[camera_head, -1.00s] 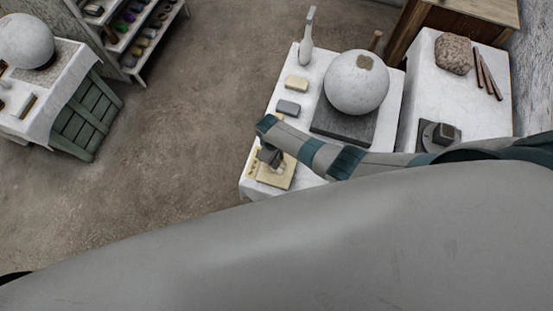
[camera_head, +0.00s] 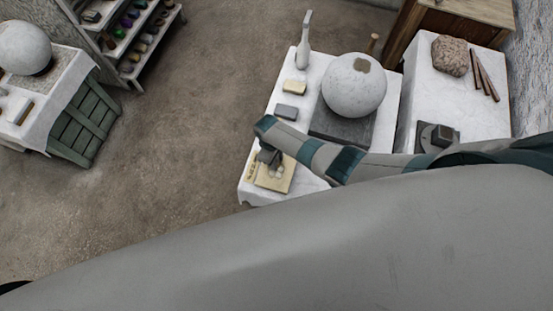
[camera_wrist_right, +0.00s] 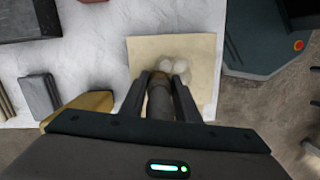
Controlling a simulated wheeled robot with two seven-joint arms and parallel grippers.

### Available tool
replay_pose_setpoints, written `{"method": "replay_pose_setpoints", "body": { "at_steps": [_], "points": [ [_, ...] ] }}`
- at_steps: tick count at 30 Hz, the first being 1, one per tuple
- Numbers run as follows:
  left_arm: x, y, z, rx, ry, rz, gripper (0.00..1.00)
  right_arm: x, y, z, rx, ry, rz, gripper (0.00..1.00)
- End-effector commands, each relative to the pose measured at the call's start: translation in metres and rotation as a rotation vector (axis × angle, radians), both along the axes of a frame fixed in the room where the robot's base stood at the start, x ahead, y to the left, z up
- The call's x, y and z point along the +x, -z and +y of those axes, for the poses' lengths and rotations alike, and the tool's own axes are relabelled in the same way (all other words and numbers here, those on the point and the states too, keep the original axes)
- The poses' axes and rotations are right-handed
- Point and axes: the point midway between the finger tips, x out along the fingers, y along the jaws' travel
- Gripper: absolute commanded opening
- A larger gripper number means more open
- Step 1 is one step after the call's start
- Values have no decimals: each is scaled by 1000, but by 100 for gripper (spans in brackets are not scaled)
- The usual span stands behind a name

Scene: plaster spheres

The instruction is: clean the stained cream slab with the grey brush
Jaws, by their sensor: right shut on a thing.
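The cream slab (camera_head: 283,182) lies flat on the front end of the white-covered table. In the right wrist view the slab (camera_wrist_right: 143,50) shows pale roundish patches (camera_wrist_right: 172,68) near its middle. My right gripper (camera_head: 268,157) is over the slab's far left part. In the wrist view its fingers (camera_wrist_right: 161,88) are shut on a grey-brown cylindrical handle, seemingly the brush (camera_wrist_right: 159,103). The brush's lower end is hidden, so I cannot tell whether it touches the slab. My left gripper is not in view.
A grey block (camera_head: 287,112) and a cream block (camera_head: 294,87) lie behind the slab. A plaster sphere (camera_head: 352,88) stands on a dark base (camera_head: 338,127), near a white bottle-like thing (camera_head: 304,42). Floor (camera_head: 190,110) is free to the left.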

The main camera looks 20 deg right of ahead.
Motion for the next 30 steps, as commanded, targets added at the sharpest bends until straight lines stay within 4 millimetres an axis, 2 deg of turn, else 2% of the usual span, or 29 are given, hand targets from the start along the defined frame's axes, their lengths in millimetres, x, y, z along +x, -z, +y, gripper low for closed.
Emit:
{"method": "replay_pose_setpoints", "body": {
  "at_steps": [9, 20, 30],
  "points": [
    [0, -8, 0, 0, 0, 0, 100, -10, -12, 7, 1, -1, -1, 7],
    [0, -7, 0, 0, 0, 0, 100, -11, -11, 8, 1, -1, -1, 7],
    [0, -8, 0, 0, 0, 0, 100, -28, -9, 19, 1, -1, -1, 7]
  ]
}}
